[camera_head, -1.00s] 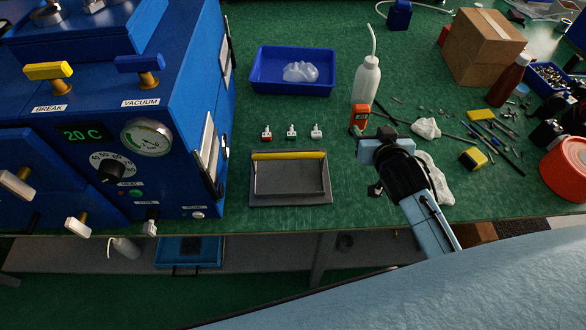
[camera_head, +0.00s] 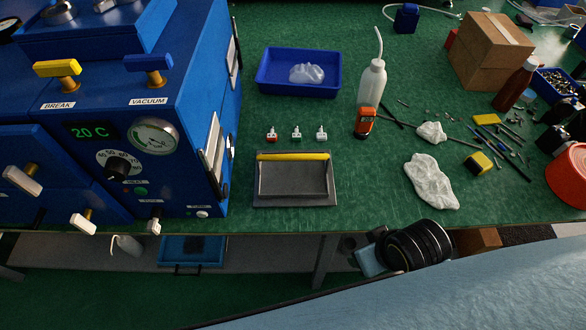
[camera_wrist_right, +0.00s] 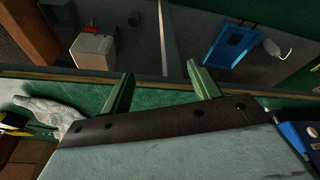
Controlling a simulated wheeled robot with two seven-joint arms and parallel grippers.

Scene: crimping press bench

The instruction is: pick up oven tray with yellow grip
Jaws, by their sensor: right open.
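The oven tray (camera_head: 295,183) is a dark grey, shallow, square tray lying flat on the green bench near its front edge. Its yellow grip (camera_head: 293,156) runs along the tray's far side. My right arm shows in the head view at the bench's front edge, to the right of and nearer than the tray; its fingers are not clear there. In the right wrist view my right gripper (camera_wrist_right: 163,86) is open and empty, its two green-looking fingers spread near the bench edge. I cannot make out the tray in that view. My left gripper is not in view.
The blue oven (camera_head: 140,120) stands left of the tray. Behind the tray are several small plugs (camera_head: 297,133) and a blue bin (camera_head: 262,75). Bench between tray and cloth is clear.

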